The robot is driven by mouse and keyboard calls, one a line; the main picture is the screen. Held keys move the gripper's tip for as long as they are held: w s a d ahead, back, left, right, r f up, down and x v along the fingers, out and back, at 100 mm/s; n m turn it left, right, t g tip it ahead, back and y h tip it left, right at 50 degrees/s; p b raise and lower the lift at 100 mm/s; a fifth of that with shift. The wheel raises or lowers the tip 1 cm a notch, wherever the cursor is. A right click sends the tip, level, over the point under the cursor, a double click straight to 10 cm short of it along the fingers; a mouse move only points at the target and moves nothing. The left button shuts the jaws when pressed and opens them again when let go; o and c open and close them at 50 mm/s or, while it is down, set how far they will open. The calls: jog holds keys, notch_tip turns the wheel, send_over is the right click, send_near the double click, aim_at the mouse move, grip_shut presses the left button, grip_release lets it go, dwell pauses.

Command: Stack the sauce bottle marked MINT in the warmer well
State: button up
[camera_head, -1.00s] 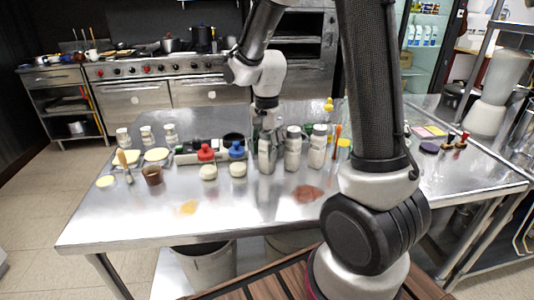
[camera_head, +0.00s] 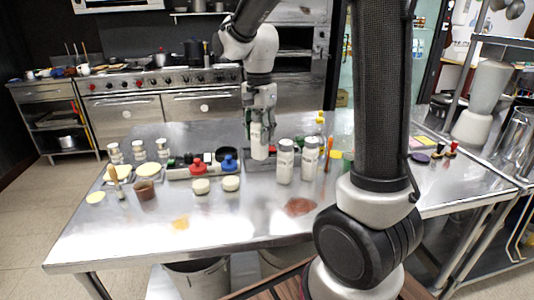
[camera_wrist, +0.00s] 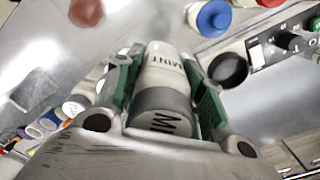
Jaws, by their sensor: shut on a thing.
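My gripper (camera_head: 260,108) is shut on a pale bottle with a grey cap (camera_head: 259,142). In the wrist view, the bottle (camera_wrist: 165,72) reads MINT on its side and its cap, and sits between the green finger pads. In the head view it hangs upright above the steel table, behind the other bottles. A dark round opening (camera_wrist: 228,70) beside a knobbed panel (camera_wrist: 287,42) looks like the warmer well. In the head view this dark round (camera_head: 222,154) is just left of the held bottle.
Two similar pale bottles (camera_head: 285,161) stand right of the held one. A red-topped bottle (camera_head: 198,178) and a blue-topped bottle (camera_head: 230,172) stand in front of the warmer. A brown cup (camera_head: 146,191) and small jars (camera_head: 162,150) are at left. The table's front is mostly clear.

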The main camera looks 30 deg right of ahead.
jog(key=w+d+r+m, duration=0.1)
jog(key=w+d+m, duration=0.3)
jog(key=d, duration=0.3)
jog(key=w+d+r+m, duration=0.1)
jog(key=w+d+m, duration=0.25)
jog(key=d, duration=0.35)
jog(key=shift+m, duration=0.55)
jog(key=shift+s+d+f, duration=0.1)
jog(key=shift+d+f, duration=0.1)
jog(key=shift+f, duration=2.4)
jog(key=shift+s+d+f, duration=0.1)
jog(key=shift+d+f, duration=0.1)
jog(key=shift+f, duration=2.35)
jog(key=shift+f, duration=0.15)
jog(key=shift+f, duration=0.15)
jog(key=o, duration=1.2)
jog(key=shift+c, duration=0.2)
